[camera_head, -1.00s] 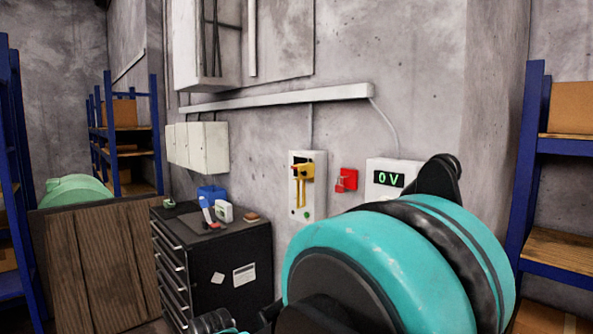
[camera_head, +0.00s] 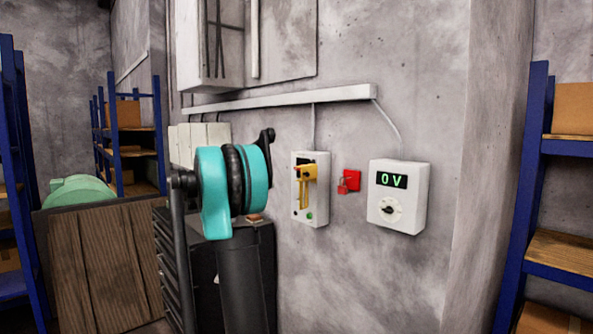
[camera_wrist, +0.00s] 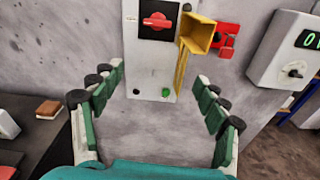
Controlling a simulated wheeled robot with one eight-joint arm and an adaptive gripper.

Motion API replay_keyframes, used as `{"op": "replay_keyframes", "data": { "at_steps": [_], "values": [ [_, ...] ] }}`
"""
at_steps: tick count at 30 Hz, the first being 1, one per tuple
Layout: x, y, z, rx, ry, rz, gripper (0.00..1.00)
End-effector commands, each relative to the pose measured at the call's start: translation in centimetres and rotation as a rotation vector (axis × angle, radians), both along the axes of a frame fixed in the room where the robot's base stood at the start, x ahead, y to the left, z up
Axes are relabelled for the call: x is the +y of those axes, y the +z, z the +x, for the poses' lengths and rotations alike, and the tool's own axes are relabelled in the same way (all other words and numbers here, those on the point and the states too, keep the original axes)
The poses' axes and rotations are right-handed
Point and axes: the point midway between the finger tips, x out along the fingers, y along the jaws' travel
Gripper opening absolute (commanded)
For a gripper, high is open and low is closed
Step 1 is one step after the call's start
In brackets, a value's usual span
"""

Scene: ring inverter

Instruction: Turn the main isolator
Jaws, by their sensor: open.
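The main isolator is a white wall box (camera_head: 310,213) with a yellow part (camera_head: 305,172) on its front. In the wrist view its red rotary handle (camera_wrist: 157,22) lies roughly horizontal on a black plate near the top edge. The yellow part (camera_wrist: 198,34) stands out to the right of the handle, with a strip running down. A green button (camera_wrist: 166,92) and a small dark one sit at the box's bottom. My gripper (camera_wrist: 158,80) is open and empty, its green-padded fingers below the handle on either side of the box's lower end. In the head view the fingers cannot be made out.
Right of the isolator are a red fitting with a red padlock (camera_head: 346,182) and a white meter box (camera_head: 398,214) reading 0 V, with a dark knob. A dark drawer cabinet (camera_head: 265,250) stands left, partly behind my arm. Blue shelves (camera_head: 535,170) stand at the right.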

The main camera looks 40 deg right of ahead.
Motion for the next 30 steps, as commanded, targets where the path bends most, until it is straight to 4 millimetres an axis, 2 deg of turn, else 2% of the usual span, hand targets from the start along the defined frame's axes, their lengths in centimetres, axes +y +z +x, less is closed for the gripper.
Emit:
{"op": "replay_keyframes", "data": {
  "at_steps": [1, 4, 8, 11, 30],
  "values": [
    [-0.6, 1.1, 0.7, 0.041, -0.006, -0.038, 0.74],
    [-1.2, 2.4, 1.4, 0.095, -0.012, -0.085, 0.74],
    [-2.0, 2.8, 1.6, 0.112, -0.014, -0.100, 0.74],
    [-3.3, 2.8, 1.6, 0.110, -0.016, -0.098, 0.74],
    [-15.5, 2.7, 2.5, 0.107, -0.014, -0.095, 0.74]
  ]
}}
